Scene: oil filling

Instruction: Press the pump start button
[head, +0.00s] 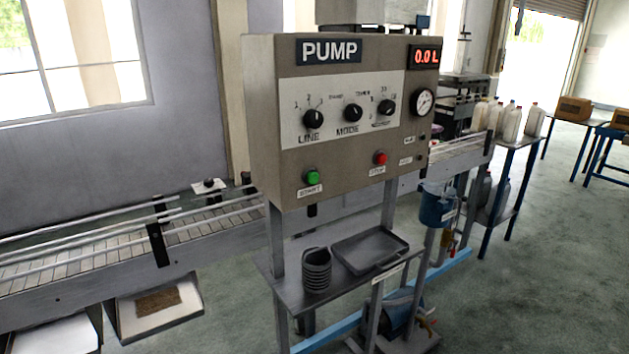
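The pump control box (345,120) is a beige-grey panel on a stand in the middle of the head view, with a "PUMP" label at its top. The green start button (312,177) is at its lower left, above a "START" label. The red stop button (380,158) is to its right. Three black knobs (352,112) sit on a white plate above the buttons. A red display (426,57) reads 0.0 L, and a round gauge (423,102) is below it. Neither of my grippers is in view.
A shelf (300,288) under the box holds a black tray (369,249) and a dark ribbed stack (317,270). White jugs (511,122) stand on a table at right. The floor at right (520,280) is clear.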

